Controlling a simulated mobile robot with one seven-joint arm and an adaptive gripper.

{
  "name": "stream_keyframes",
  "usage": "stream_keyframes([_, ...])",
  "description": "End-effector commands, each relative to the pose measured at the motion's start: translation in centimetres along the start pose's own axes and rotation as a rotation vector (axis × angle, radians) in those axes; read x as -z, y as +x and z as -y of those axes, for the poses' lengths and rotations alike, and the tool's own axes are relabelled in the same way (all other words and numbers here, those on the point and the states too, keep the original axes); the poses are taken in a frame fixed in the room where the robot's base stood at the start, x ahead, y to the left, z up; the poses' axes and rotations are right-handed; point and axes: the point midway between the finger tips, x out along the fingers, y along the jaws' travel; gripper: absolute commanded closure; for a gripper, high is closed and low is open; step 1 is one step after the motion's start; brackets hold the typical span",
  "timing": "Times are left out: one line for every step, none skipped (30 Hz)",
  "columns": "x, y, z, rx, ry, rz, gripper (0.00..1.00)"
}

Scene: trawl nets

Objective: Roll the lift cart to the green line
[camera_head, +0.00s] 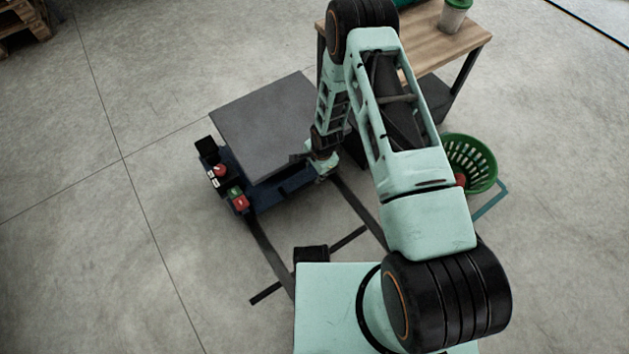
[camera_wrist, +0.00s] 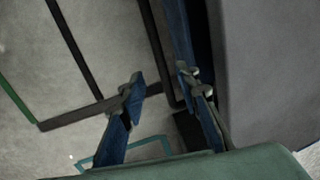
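The lift cart (camera_head: 262,122) has a flat grey platform on a dark blue base and stands left of my arm in the head view. A box with red and green buttons sits at its left front. My gripper (camera_head: 322,168) is at the platform's near right corner. In the wrist view my gripper (camera_wrist: 162,82) has its two blue fingers apart, with floor and a dark strip showing between them. The cart's grey platform (camera_wrist: 270,75) and blue side lie close by the right finger; I cannot tell whether they touch. A green line (camera_wrist: 14,98) shows on the floor at the left edge.
A wooden table (camera_head: 445,45) with a cup and a green basket (camera_head: 469,163) stand to the right. The floor left of the cart is clear.

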Motion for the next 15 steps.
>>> stream_keyframes([0.0, 1.4, -0.2, -0.002, -0.001, 0.0, 0.7])
stream_keyframes([0.0, 2.0, -0.2, -0.002, -0.002, 0.0, 0.7])
stream_keyframes([0.0, 2.8, -0.2, -0.002, -0.002, 0.0, 0.7])
stream_keyframes([0.0, 3.4, -0.2, -0.002, -0.002, 0.0, 0.7])
stream_keyframes([0.0, 4.0, -0.2, -0.003, -0.002, 0.0, 0.7])
stream_keyframes([0.0, 4.8, -0.2, -0.002, -0.003, 0.0, 0.7])
stream_keyframes([0.0, 5.3, -0.2, -0.002, -0.002, 0.0, 0.7])
stream_keyframes([0.0, 5.8, -0.2, -0.001, -0.002, -0.001, 0.7])
stream_keyframes([0.0, 6.5, -0.2, -0.002, -0.002, -0.001, 0.7])
stream_keyframes([0.0, 6.9, -0.2, -0.002, -0.002, -0.001, 0.7])
stream_keyframes([0.1, 7.3, -0.1, 0.0, -0.002, -0.001, 0.7])
stream_keyframes([0.1, 7.7, -0.1, -0.001, -0.002, -0.001, 0.7])
stream_keyframes([0.1, 8.0, -0.1, -0.001, -0.002, -0.001, 0.7])
stream_keyframes([0.1, 8.3, -0.1, -0.001, -0.002, -0.001, 0.7])
stream_keyframes([0.1, 8.5, -0.1, 0.0, -0.003, -0.001, 0.7])
